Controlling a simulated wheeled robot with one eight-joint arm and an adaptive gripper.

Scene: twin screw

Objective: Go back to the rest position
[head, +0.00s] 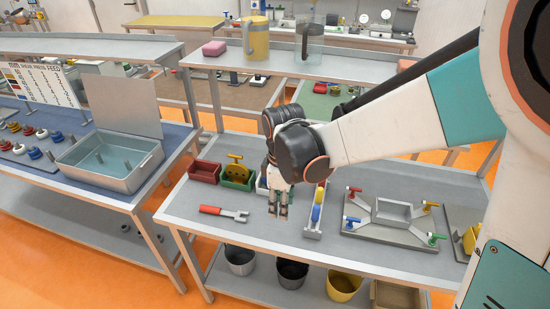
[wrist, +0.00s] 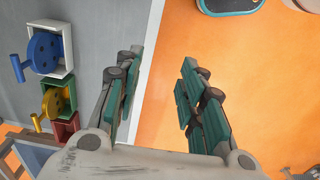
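My gripper (head: 278,208) points down over the front part of the grey workbench (head: 185,205) in the head view. In the wrist view my gripper (wrist: 161,60) has its two green-padded fingers apart, with nothing between them. The bench edge and orange floor show below the gap. Behind the gripper stand a red bin (head: 203,171), a green bin (head: 238,184) with a yellow wheel-like part (head: 236,168), and a white bin (wrist: 65,47) with a blue one (wrist: 43,52). The white bin is partly hidden by my arm in the head view.
A red-handled fork-ended tool (head: 222,212) lies left of the gripper. Right of it are a narrow tray (head: 313,234) of coloured pieces and a grey fixture (head: 375,232) with coloured valves. Buckets (head: 291,274) stand below. A raised shelf (head: 330,69) runs behind.

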